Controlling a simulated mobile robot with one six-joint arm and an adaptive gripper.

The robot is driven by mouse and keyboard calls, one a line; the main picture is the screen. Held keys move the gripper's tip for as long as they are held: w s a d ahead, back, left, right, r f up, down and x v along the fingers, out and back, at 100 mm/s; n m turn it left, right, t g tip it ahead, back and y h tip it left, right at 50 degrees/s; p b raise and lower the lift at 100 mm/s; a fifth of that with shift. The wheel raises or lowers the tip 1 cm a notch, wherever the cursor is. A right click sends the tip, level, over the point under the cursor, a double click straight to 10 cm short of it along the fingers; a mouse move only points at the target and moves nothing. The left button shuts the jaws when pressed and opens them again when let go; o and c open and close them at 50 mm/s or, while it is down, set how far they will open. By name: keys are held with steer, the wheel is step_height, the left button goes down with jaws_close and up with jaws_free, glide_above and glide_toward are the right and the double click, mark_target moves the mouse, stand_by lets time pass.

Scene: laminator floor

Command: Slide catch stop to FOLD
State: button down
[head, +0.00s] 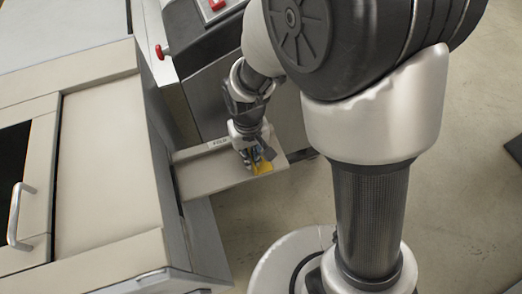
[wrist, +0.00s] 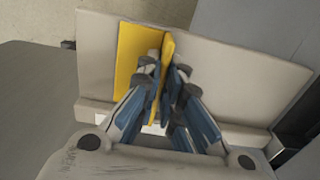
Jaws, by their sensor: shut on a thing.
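The catch stop is a yellow angled piece on the pale tray; its flat part (wrist: 132,62) lies on the tray and an upright fin stands beside it. In the head view the stop (head: 263,168) shows near the tray's outer end, partly hidden by my gripper. My gripper (head: 253,158) reaches down to it from above. In the wrist view my gripper (wrist: 162,80) has its blue-grey fingers on both sides of the upright fin, shut on it. A small label (head: 218,143) sits on the tray's back edge; its words are too small to read.
The tray (head: 215,175) juts out from a large beige machine (head: 110,170) on the left. A door handle (head: 18,215) and a red knob (head: 160,52) stick out from the machinery. A dark grey cabinet (head: 205,90) stands behind the tray. Floor is open to the right.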

steer(key=a, duration=0.2)
steer(key=s+a, duration=0.1)
steer(key=a, duration=0.1)
steer(key=s+a, duration=0.1)
steer(key=a, duration=0.2)
steer(key=c, duration=1.9)
jaws_free()
steer(key=shift+a, duration=0.25)
steer(key=shift+o, duration=0.7)
steer(key=shift+d, duration=0.1)
steer(key=shift+r, duration=0.55)
step_height(320, 180, up, 11)
